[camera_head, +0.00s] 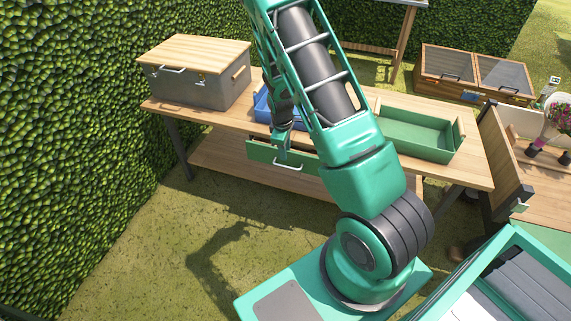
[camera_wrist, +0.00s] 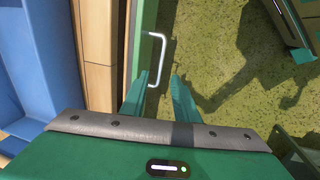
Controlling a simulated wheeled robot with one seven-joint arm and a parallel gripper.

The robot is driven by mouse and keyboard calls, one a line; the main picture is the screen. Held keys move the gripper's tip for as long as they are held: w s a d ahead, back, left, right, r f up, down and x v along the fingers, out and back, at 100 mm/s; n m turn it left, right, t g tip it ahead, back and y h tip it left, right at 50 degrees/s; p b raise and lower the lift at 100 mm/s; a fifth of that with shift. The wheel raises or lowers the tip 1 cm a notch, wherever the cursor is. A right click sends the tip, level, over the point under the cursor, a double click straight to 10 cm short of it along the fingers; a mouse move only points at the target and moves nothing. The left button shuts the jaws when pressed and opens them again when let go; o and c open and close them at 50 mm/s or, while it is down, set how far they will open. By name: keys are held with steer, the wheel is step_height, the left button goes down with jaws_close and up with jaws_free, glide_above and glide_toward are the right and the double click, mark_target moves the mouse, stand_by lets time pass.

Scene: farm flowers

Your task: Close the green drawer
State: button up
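The green drawer (camera_head: 262,156) is under the wooden table's front edge and stands out a little from it. Its front carries a white bar handle (camera_head: 288,166). In the wrist view the drawer front (camera_wrist: 144,40) runs upright at the centre, with the handle (camera_wrist: 157,58) on its right side. My gripper (camera_head: 281,150) is at the drawer front, close to the handle.
The wooden table (camera_head: 212,112) bears a grey box with a wooden lid (camera_head: 200,82), a blue crate (camera_head: 262,105) and a green tray (camera_head: 415,135). A hedge (camera_head: 70,130) stands at the left. Open grass (camera_head: 180,240) lies before the table.

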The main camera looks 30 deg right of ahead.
mark_target(286, 167)
steer(key=f, duration=0.3)
steer(key=d+f, duration=0.1)
steer(key=f, duration=0.2)
steer(key=w+f, duration=0.1)
steer(key=f, duration=0.2)
steer(key=shift+d, duration=0.2)
jaws_close()
